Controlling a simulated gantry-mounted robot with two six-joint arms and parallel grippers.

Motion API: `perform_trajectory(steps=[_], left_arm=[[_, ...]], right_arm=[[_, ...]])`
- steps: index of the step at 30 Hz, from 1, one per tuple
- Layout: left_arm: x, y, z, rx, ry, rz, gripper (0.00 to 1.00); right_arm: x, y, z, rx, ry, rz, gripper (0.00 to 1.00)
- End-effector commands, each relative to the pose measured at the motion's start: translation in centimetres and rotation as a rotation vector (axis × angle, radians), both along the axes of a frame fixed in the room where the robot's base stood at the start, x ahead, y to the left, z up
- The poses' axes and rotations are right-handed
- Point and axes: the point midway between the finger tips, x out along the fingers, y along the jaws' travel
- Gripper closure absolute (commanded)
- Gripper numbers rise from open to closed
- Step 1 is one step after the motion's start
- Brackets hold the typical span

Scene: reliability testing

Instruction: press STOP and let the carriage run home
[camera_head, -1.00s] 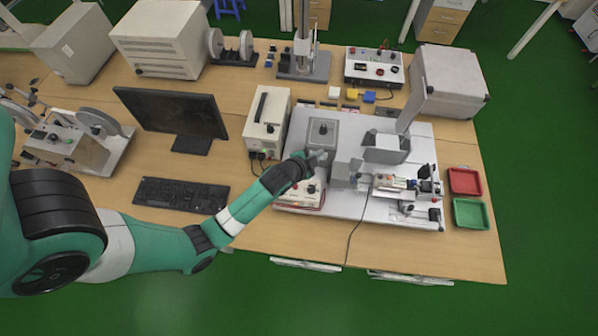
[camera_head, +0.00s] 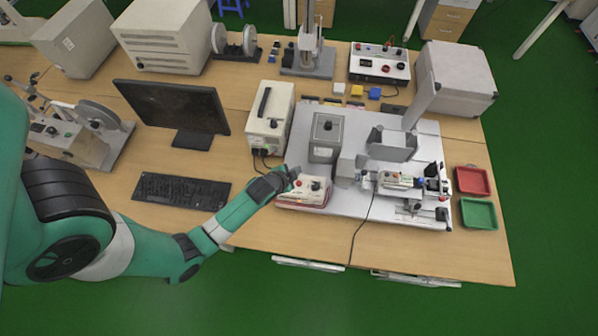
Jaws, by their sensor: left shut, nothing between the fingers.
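A white control box (camera_head: 305,193) with red trim and small coloured buttons sits at the front left of the white base plate (camera_head: 296,150). My left gripper (camera_head: 294,177) is shut and empty at the box's upper left corner; I cannot tell whether it touches a button. The carriage assembly (camera_head: 395,180) lies on the base plate to the right of the box, with a grey bracket (camera_head: 392,143) behind it. The button labels are too small to read. My right gripper is not in view.
A grey block (camera_head: 326,138) stands behind the control box. A black cable (camera_head: 362,222) runs over the table's front edge. A red tray (camera_head: 471,181) and a green tray (camera_head: 477,214) sit at the right. A keyboard (camera_head: 181,191) and monitor (camera_head: 172,107) stand at the left.

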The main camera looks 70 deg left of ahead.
Motion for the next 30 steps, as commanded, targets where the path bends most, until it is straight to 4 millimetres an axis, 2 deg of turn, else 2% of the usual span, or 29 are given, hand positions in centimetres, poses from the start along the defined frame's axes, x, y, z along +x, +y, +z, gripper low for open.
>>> perform_trajectory(steps=[1,9,15,30], left_arm=[[0.0,0.0,-1.1,0.0,0.0,0.0,1.0],[0.0,0.0,-5.2,0.0,0.0,0.0,1.0],[0.0,0.0,-7.4,-0.001,0.0,-0.001,1.0],[0.0,0.0,-7.8,0.0,0.0,0.0,1.0]], right_arm=[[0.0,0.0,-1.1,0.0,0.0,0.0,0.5],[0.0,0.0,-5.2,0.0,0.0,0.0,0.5],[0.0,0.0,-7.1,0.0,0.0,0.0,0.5],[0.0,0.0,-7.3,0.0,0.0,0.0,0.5]])
